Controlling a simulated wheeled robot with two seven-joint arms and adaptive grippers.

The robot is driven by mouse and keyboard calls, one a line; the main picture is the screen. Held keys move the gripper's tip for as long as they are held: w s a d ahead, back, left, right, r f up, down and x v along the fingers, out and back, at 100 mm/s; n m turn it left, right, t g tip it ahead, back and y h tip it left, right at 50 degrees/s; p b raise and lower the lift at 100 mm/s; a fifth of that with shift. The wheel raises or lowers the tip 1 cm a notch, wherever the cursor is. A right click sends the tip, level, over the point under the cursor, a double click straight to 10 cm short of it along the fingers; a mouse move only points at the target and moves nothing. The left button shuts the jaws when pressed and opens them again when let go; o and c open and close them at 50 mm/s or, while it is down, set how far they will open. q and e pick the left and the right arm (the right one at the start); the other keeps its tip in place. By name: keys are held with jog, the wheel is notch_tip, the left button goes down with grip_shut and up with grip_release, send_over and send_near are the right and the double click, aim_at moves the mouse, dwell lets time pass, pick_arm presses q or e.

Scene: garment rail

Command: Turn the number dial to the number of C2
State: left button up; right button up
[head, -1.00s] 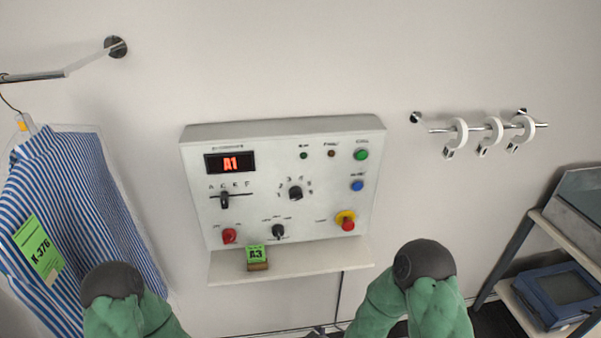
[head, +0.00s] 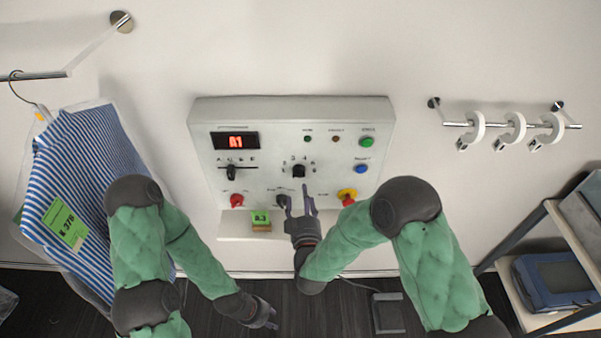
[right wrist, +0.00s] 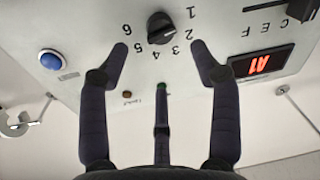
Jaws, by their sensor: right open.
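The number dial (head: 298,171) is a black knob on the white control panel (head: 375,118). In the right wrist view the dial (right wrist: 160,27) shows upside down, ringed by the numbers 1 to 6. The red display (head: 236,141) reads A1; it also shows in the right wrist view (right wrist: 260,63). My right gripper (head: 296,194) is open and empty just below the dial in the head view. In the right wrist view its fingers (right wrist: 160,52) are spread to either side, apart from the dial. My left gripper (head: 266,318) hangs low, away from the panel; its jaws are too small to judge.
A letter slider (head: 231,173), red knob (head: 237,201), lower selector knob (head: 282,201), green button (head: 367,142), blue button (head: 361,169) and red-yellow stop button (head: 347,196) surround the dial. A green A3 tag (head: 261,217) stands on the ledge. A striped shirt (head: 85,160) hangs left.

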aim_at(300, 175)
jog(key=w, duration=0.6)
jog(key=w+p, duration=0.1)
jog(key=w, duration=0.2)
jog(key=shift+a, duration=0.3)
